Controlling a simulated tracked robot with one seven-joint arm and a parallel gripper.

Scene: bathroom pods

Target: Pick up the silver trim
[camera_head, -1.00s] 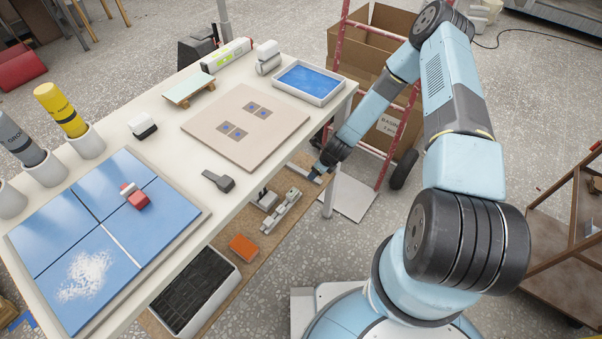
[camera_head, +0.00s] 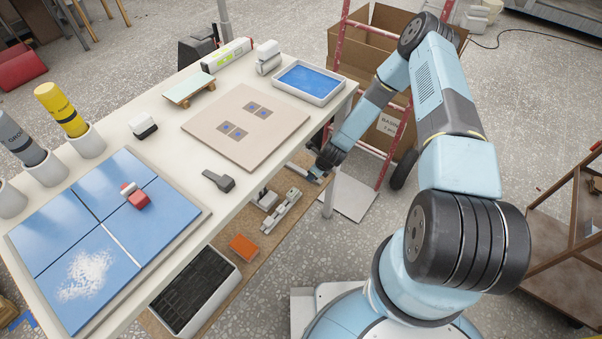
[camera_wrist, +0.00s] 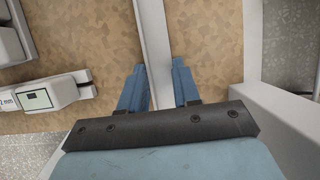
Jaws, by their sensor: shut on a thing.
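The silver trim (camera_wrist: 153,38) is a long, thin pale metal strip. In the wrist view it runs from the top edge down between the two blue fingers of my gripper (camera_wrist: 157,88), which are shut on it. Its lower end is hidden behind the dark plate of my gripper. In the head view my gripper (camera_head: 317,173) is low beside the table's right edge, over the brown lower shelf. The trim is small there and partly hidden.
The brown lower shelf (camera_head: 222,237) also holds a grey rail-like tool (camera_head: 282,211), an orange block (camera_head: 244,247) and a black-filled bin (camera_head: 233,279). The white tabletop (camera_head: 181,145) overhangs close to my gripper. A table leg (camera_head: 328,203) and a pink ladder frame (camera_head: 387,160) stand nearby.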

